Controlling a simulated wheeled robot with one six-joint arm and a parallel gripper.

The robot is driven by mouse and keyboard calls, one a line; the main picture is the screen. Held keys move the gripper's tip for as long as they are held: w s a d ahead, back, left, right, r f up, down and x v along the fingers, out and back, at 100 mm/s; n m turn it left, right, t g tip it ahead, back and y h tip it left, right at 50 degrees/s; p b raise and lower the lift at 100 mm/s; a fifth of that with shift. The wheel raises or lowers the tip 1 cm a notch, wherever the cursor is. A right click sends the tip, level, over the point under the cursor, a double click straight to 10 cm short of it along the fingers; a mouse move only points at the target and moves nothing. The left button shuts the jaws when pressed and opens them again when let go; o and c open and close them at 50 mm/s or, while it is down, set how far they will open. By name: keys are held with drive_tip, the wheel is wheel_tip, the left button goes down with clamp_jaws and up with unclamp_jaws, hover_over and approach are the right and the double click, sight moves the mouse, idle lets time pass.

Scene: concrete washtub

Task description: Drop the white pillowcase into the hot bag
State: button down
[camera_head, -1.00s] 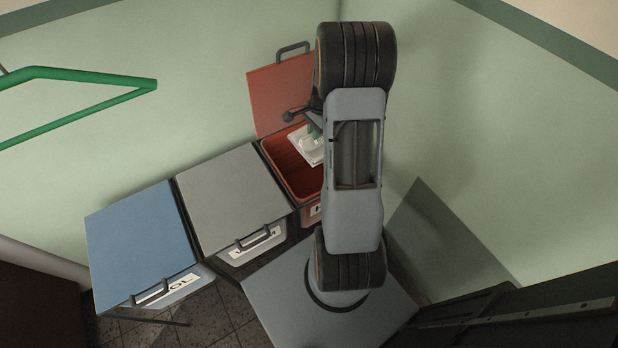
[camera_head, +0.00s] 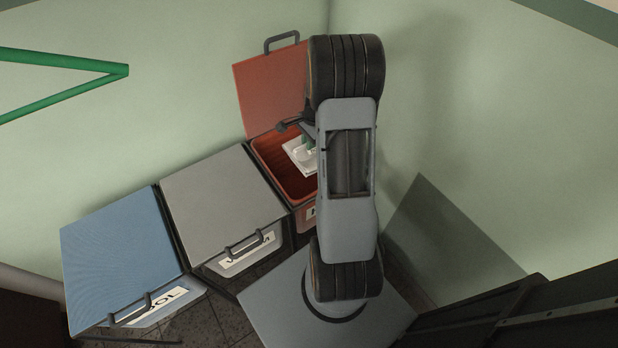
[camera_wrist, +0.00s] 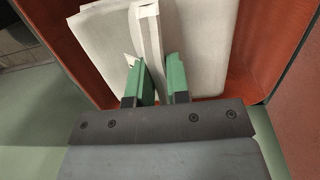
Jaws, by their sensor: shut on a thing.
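The hot bag is a red bin (camera_head: 272,168) with its lid (camera_head: 268,90) raised against the wall; my arm hides its right side and most of its label. The white pillowcase (camera_head: 295,160) is a folded off-white cloth within the bin's opening. My gripper (camera_wrist: 157,75) has green fingers shut on a raised fold of the pillowcase (camera_wrist: 205,45), which spreads to both sides between the red walls. I cannot tell whether the cloth touches the bin's floor. In the head view my arm hides much of the gripper.
A grey-lidded bin (camera_head: 222,200) and a blue-lidded bin (camera_head: 122,262), both closed, stand in a row to the left. A green rail (camera_head: 60,80) juts in at upper left. Green walls meet behind the red bin. A dark structure (camera_head: 480,318) stands at lower right.

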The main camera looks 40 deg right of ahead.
drive_tip(key=c, duration=1)
unclamp_jaws()
drive_tip(key=shift+r, duration=0.1)
drive_tip(key=r+p, duration=0.1)
drive_tip(key=r, duration=0.3)
drive_tip(key=d+r+p, duration=0.1)
drive_tip(key=r, duration=0.4)
drive_tip(key=d+r+p, duration=0.1)
drive_tip(key=r, duration=0.3)
drive_tip(key=shift+r, duration=0.25)
